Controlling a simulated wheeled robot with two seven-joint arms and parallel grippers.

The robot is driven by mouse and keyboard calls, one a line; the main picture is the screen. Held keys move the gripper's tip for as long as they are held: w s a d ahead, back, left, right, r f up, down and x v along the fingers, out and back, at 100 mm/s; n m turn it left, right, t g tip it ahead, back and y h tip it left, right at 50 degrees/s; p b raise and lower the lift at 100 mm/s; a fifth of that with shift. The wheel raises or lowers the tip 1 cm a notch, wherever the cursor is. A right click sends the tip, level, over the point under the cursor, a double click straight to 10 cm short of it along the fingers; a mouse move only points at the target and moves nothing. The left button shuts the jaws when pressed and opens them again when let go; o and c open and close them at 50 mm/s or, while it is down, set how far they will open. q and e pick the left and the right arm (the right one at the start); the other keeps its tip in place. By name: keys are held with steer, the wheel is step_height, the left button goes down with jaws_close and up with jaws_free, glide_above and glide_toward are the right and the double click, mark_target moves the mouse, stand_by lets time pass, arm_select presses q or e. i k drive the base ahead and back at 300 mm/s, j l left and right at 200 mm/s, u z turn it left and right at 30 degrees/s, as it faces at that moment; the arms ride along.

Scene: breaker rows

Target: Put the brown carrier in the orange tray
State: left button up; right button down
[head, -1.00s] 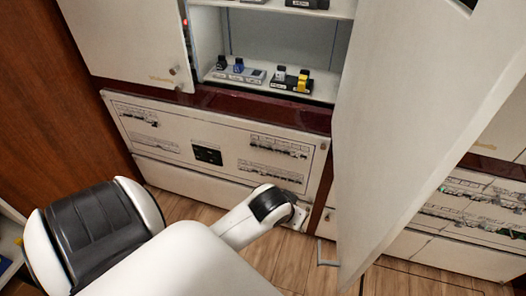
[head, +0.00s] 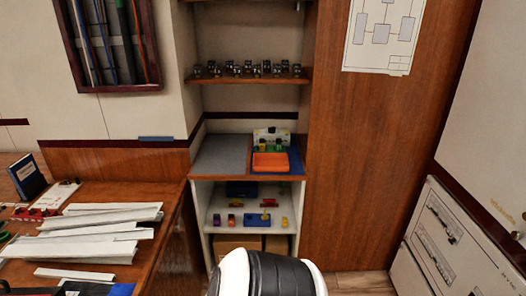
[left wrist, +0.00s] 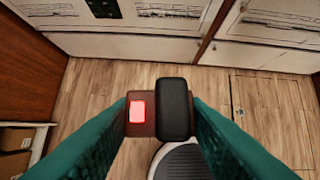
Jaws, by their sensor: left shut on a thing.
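The brown carrier (left wrist: 150,98) shows in the left wrist view, with a lit red window on its left part and a black block on its right part. My left gripper (left wrist: 161,115) is shut on it, teal fingers on both sides, and holds it above the wooden floor. The orange tray (head: 270,165) is in the head view, on the right part of a wooden counter in the shelf alcove. Its inside is hard to make out from here. My left gripper is outside the head view. My right gripper is in neither current view.
A grey mat (head: 221,155) lies left of the orange tray, and a blue mat (head: 296,160) shows beside it. Small coloured parts stand behind the tray and on the shelf below. A desk (head: 165,160) with white trunking (head: 95,232) is on the left. A white cabinet (head: 440,240) stands right.

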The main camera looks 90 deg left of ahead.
mark_target(271, 163)
steer(key=j+u, duration=0.1)
steer(key=u, duration=0.4)
steer(key=i+u, duration=0.1)
steer(key=u, duration=0.4)
steer(key=i+j+u, duration=0.1)
steer(key=u, duration=0.9)
steer(key=i+u, duration=0.5)
steer(key=i+l+u, duration=0.2)
steer(key=u, duration=0.25)
steer(key=i+l+u, duration=0.35)
steer(key=u, duration=0.15)
